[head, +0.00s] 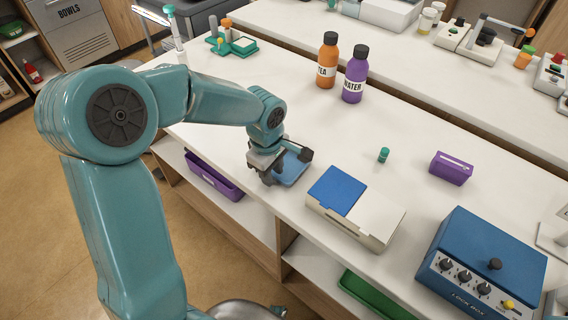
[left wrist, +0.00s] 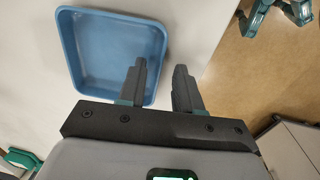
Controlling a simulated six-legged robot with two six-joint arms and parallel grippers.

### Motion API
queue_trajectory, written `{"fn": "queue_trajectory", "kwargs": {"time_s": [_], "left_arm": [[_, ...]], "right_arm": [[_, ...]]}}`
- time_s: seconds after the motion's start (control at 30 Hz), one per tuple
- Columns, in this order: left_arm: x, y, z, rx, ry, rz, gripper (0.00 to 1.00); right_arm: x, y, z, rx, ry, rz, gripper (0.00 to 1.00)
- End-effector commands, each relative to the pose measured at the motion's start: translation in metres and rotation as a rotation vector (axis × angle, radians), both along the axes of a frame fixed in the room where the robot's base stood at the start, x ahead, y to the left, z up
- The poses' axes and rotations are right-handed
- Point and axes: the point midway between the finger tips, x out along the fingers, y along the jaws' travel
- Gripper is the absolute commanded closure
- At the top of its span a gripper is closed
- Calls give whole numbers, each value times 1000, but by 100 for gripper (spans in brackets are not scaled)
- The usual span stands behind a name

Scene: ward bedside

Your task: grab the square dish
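The square dish is a shallow blue tray with raised walls; in the left wrist view the dish (left wrist: 112,50) lies on the white counter near its edge. In the head view the dish (head: 293,170) is partly hidden behind my left gripper (head: 270,176). In the left wrist view my left gripper (left wrist: 160,80) is open, with a clear gap between its fingers. One finger overlaps the dish's inside and the other lies beyond its right wall, so that wall appears between them. I cannot tell how far above the wall the fingertips are. My right gripper is not in view.
A white box with a blue lid (head: 337,190) stands just right of the dish. The blue lock box (head: 482,265) is farther right. A purple container (head: 451,168), a small green vial (head: 383,155), an orange bottle (head: 327,62) and a purple bottle (head: 354,76) stand behind.

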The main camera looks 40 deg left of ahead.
Motion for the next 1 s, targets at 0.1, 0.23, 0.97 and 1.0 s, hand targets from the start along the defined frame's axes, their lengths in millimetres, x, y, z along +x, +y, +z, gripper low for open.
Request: {"fn": "queue_trajectory", "kwargs": {"time_s": [0.1,0.23,0.97,1.0], "left_arm": [[1,0,-8,-1,0,0,66],[1,0,-8,-1,-1,0,66],[3,0,7,1,-5,1,100],[3,0,14,1,-6,1,100]], "right_arm": [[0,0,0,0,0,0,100],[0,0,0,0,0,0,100],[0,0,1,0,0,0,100],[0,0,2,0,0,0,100]]}}
